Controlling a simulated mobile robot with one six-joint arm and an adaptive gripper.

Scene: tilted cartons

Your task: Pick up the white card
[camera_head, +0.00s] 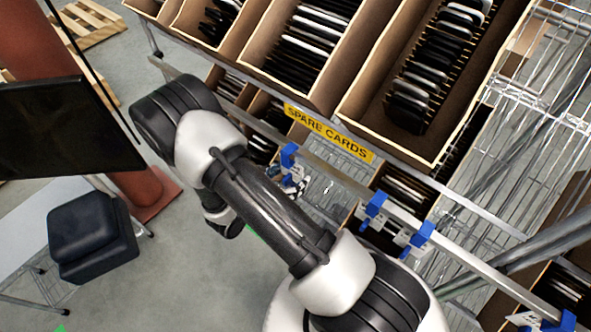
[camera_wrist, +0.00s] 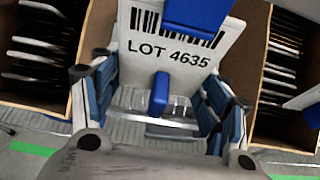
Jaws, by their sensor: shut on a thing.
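The white card (camera_wrist: 172,50) fills the upper middle of the wrist view, with a barcode and the print "LOT 4635". My gripper (camera_wrist: 160,88) is shut on the white card, with a finger at its left and right edges. A blue clip (camera_wrist: 196,14) covers part of its top, and a blue peg (camera_wrist: 158,94) shows in front, below the print. In the head view my gripper (camera_head: 293,187) is small and mostly hidden behind my arm, beside the rail. I cannot make out the card clearly there.
A rail (camera_head: 335,172) with blue clips (camera_head: 375,206) runs along the shelf front. Above it are open cartons (camera_head: 345,75) of dark and white cards and a yellow "SPARE CARDS" label (camera_head: 328,134). Cartons flank my gripper in the wrist view (camera_wrist: 75,75). A dark stool (camera_head: 92,235) stands left.

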